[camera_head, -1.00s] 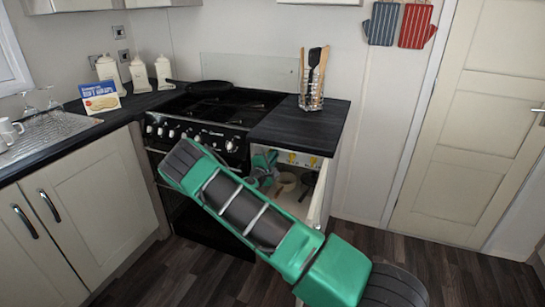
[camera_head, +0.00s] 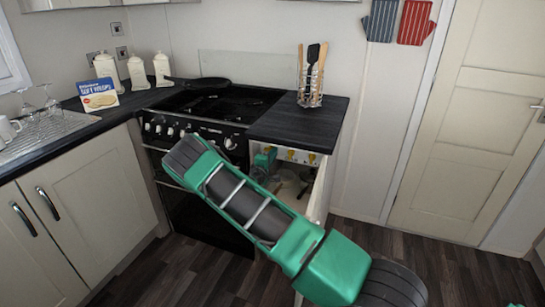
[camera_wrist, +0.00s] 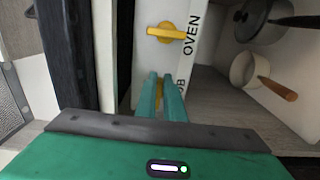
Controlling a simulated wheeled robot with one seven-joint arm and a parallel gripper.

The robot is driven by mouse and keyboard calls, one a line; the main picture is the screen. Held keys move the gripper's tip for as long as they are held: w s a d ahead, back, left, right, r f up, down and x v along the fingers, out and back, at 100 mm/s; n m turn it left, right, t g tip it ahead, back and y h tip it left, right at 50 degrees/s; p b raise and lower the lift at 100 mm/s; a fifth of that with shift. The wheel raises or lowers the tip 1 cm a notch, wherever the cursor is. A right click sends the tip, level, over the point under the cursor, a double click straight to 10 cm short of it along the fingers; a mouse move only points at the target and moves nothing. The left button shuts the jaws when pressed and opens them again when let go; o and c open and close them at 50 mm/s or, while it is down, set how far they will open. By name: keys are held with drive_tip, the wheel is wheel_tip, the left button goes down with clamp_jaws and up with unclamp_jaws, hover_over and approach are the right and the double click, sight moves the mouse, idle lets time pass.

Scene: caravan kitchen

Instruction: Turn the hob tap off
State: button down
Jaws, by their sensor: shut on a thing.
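The hob tap (camera_wrist: 159,96) is a yellow handle on a white panel in the wrist view. The lettering beside it is partly covered and only its last letters show. My gripper (camera_wrist: 162,97) is shut on this tap, with a teal finger on each side and a little yellow showing between them. The handle's exact angle is mostly hidden by the fingers. In the head view my gripper (camera_head: 265,160) is inside the open cupboard under the worktop, at the panel.
The yellow oven tap (camera_wrist: 166,32), labelled OVEN, sits on the same panel close to my fingers. A dark pan (camera_wrist: 262,20) and a pale pan (camera_wrist: 248,69) with a wooden handle are in the cupboard. The black cooker (camera_head: 200,130) stands left of the cupboard.

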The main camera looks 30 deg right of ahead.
drive_tip(key=shift+w+a+f, duration=0.25)
drive_tip(key=shift+a, duration=0.25)
drive_tip(key=c, duration=1.9)
unclamp_jaws()
drive_tip(key=shift+o, duration=0.2)
drive_tip(key=shift+d, duration=0.15)
drive_tip(key=shift+s+r, duration=0.1)
drive_tip(key=shift+s, duration=0.1)
drive_tip(key=v, duration=1)
drive_tip(key=shift+a, duration=0.25)
drive_tip(key=shift+s, duration=0.15)
